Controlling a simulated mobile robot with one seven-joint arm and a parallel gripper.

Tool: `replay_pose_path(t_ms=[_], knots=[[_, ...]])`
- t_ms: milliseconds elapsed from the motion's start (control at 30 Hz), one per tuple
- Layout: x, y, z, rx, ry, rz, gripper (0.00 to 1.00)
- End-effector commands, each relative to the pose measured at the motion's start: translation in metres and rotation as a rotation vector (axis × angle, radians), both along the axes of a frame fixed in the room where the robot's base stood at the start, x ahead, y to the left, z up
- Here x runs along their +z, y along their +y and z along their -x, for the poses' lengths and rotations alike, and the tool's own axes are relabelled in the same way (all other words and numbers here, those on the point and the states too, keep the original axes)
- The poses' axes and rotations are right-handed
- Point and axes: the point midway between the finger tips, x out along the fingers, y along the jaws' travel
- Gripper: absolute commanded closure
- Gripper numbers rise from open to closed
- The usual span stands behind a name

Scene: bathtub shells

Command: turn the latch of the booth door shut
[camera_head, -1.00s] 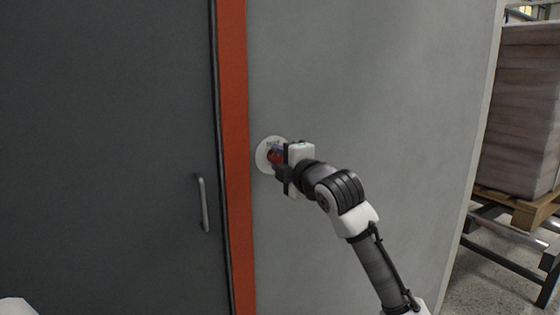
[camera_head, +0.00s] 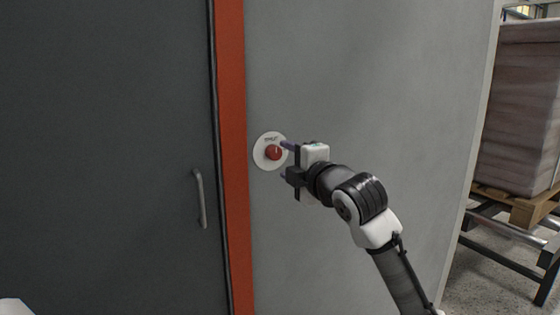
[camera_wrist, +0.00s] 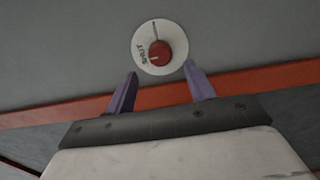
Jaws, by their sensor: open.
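The latch is a red round knob (camera_head: 273,153) on a white disc (camera_head: 262,160) on the grey wall, right of the door frame. The knob also shows in the wrist view (camera_wrist: 160,53). The disc bears lettering that reads SHUT, and a pale mark on the knob points toward it. The dark booth door (camera_head: 110,150) fills the left side and looks closed against its orange frame (camera_head: 233,160). My gripper (camera_head: 285,162) is open and empty, just right of the knob and apart from it. In the wrist view its two purple fingers (camera_wrist: 161,69) stand short of the disc.
A metal handle (camera_head: 200,199) stands on the door, left of the frame. A wrapped stack on a wooden pallet (camera_head: 530,205) rests on a metal rack at the far right. The grey wall around the disc is bare.

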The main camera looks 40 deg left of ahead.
Motion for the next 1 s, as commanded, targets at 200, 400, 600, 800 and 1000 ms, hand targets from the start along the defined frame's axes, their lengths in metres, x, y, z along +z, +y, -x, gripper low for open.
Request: replay_pose_path(t_ms=[200,400,600,800,1000], knots=[[-0.002,-0.047,0.019,-0.002,0.000,-0.001,0.46],[-0.002,-0.074,0.030,-0.001,0.000,0.001,0.46],[-0.001,-0.081,0.034,0.001,0.000,0.001,0.46],[-0.001,-0.081,0.034,0.001,0.000,0.001,0.46],[-0.001,-0.081,0.034,0.001,0.000,0.001,0.46]])
